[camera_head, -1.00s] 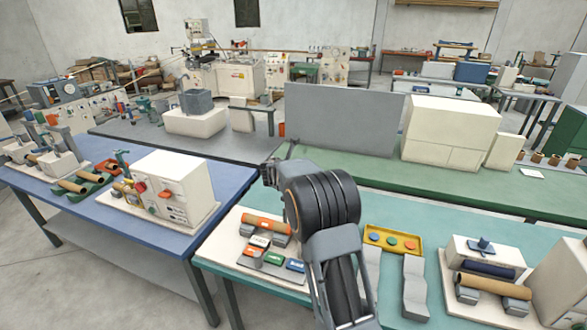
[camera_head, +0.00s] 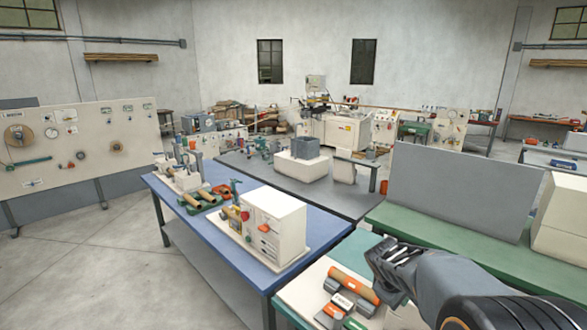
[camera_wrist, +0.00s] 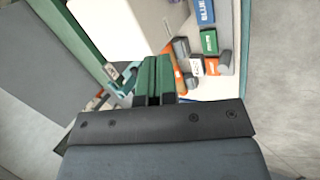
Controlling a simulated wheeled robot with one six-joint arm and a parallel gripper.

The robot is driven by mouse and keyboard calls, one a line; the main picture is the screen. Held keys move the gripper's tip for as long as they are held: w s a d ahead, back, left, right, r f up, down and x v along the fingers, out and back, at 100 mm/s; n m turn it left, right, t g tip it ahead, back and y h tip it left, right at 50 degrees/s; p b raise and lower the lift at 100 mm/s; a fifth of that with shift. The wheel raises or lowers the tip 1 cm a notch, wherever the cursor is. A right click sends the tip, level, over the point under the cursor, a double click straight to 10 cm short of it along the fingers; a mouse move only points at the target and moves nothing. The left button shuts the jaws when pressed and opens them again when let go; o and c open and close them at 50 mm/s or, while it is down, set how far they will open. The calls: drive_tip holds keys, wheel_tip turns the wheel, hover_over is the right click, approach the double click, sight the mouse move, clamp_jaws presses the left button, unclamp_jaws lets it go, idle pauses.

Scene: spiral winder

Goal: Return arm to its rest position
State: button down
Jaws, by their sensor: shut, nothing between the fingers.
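My gripper (camera_head: 385,262) shows at the lower right of the head view, at the end of my dark arm. It is shut and empty, and appears above the teal table beside the orange tube (camera_head: 354,284). In the wrist view the closed fingers (camera_wrist: 154,72) point up the picture. The orange tube (camera_wrist: 181,80) shows partly behind and to the right of them. I cannot tell the exact height of the gripper over the table.
Labelled blocks, one green (camera_wrist: 209,42) and one blue (camera_wrist: 205,11), lie near the tube. A white box machine (camera_head: 274,228) stands on the blue table (camera_head: 330,222) to the left. A grey panel (camera_head: 458,190) stands on the green table (camera_head: 500,260). Open floor (camera_head: 95,265) lies at left.

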drive_tip(key=s+a+r+m+t+y, duration=0.1)
drive_tip(key=s+a+r+m+y, duration=0.1)
drive_tip(key=s+a, duration=0.3)
drive_tip(key=s+a+r+m+t+y+b, duration=0.1)
drive_tip(key=s+a+r+m+y, duration=0.1)
drive_tip(key=s, duration=0.9)
drive_tip(key=shift+s+a+r+m+y, duration=0.3)
drive_tip(key=shift+a+m+y, duration=0.2)
drive_tip(key=shift+a+m, duration=1)
drive_tip(key=shift+a, duration=0.2)
